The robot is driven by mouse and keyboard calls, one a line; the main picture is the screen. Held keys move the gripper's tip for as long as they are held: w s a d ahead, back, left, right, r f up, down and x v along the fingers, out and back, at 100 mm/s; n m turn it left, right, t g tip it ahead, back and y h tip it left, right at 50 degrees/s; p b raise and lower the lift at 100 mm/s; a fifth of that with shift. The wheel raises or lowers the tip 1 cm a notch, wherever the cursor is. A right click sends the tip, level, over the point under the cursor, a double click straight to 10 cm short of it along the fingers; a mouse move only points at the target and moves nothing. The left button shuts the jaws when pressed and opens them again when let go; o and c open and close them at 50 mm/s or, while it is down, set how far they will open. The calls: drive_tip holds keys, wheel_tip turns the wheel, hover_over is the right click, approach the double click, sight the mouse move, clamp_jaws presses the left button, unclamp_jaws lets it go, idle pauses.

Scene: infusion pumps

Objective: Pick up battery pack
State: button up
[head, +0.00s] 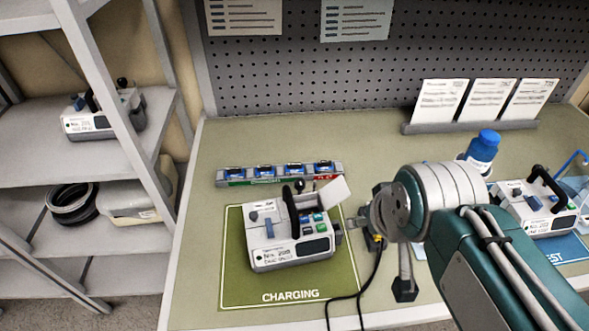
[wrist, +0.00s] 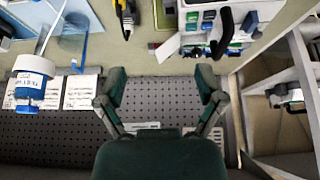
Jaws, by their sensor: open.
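Several battery packs (head: 294,169) with blue tops sit in a row in a grey charging strip (head: 222,181) behind the green charging mat (head: 240,290). The strip has a green label on the left and a red one at its right end. On the mat stands a white pump (head: 290,253) with a black handle and a raised white flap (head: 334,192). My gripper (wrist: 162,75) is open and empty in the wrist view, its two fingers wide apart. The packs show at the right of that view (wrist: 222,48), beyond the right finger. In the head view my arm partly hides the gripper.
A blue-capped bottle (head: 482,150) and a second pump (head: 537,207) on a blue mat stand at the right. A black cable (head: 362,290) runs beside the charging mat. Cards (head: 440,100) stand at the back. Shelves (head: 60,135) are at the left.

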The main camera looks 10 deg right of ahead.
drive_tip(key=w+a+r+n+g, duration=0.2)
drive_tip(key=w+r+n, duration=0.15)
drive_tip(key=w, duration=0.45)
drive_tip(key=n+g, duration=0.4)
drive_tip(key=n, duration=0.9)
hover_over(296, 164)
drive_tip(key=f, duration=1.6)
drive_tip(key=shift+s+a+f, duration=0.1)
drive_tip(key=shift+a+f, duration=0.25)
drive_tip(key=shift+f, duration=0.05)
drive_tip(key=shift+d+f, duration=0.15)
drive_tip(key=shift+f, duration=1.2)
drive_tip(key=shift+d+f, duration=0.15)
drive_tip(key=shift+f, duration=1.2)
clamp_jaws()
